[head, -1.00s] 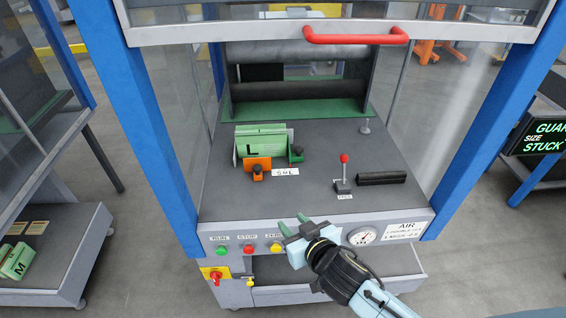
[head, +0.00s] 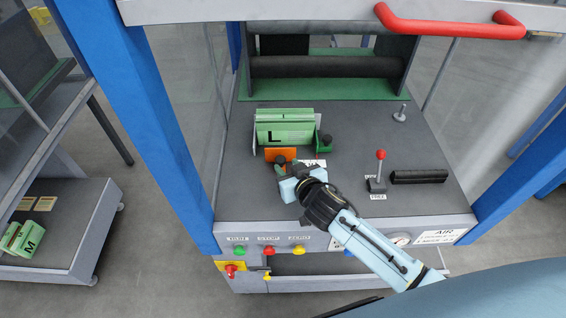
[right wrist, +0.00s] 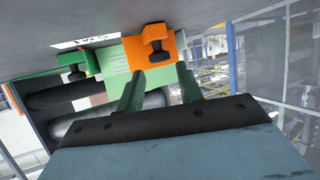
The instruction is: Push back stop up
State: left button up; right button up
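An orange stop (head: 273,154) with a black knob stands against the front of the green stack marked L (head: 284,127) on the grey machine bed. It also shows in the right wrist view (right wrist: 135,52), just ahead of my fingertips. My right gripper (head: 294,168) is low over the bed, right in front of the orange stop. In the right wrist view its two green fingers (right wrist: 160,70) are apart with nothing held, one to each side below the black knob (right wrist: 157,42). I cannot tell whether they touch the stop. My left gripper is not in view.
A green side stop (head: 322,142) with a black knob is at the stack's right. Black rollers (head: 325,66) are behind. A red handle (head: 450,24) hangs at the top.

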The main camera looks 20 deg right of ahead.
aim_at(281, 160)
jog(key=x, duration=0.4)
jog(key=shift+b, duration=0.3)
jog(key=shift+w, duration=0.1)
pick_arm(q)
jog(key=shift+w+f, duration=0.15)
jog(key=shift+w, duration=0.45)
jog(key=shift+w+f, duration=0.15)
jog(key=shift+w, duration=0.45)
pick_arm(e)
grip_shut()
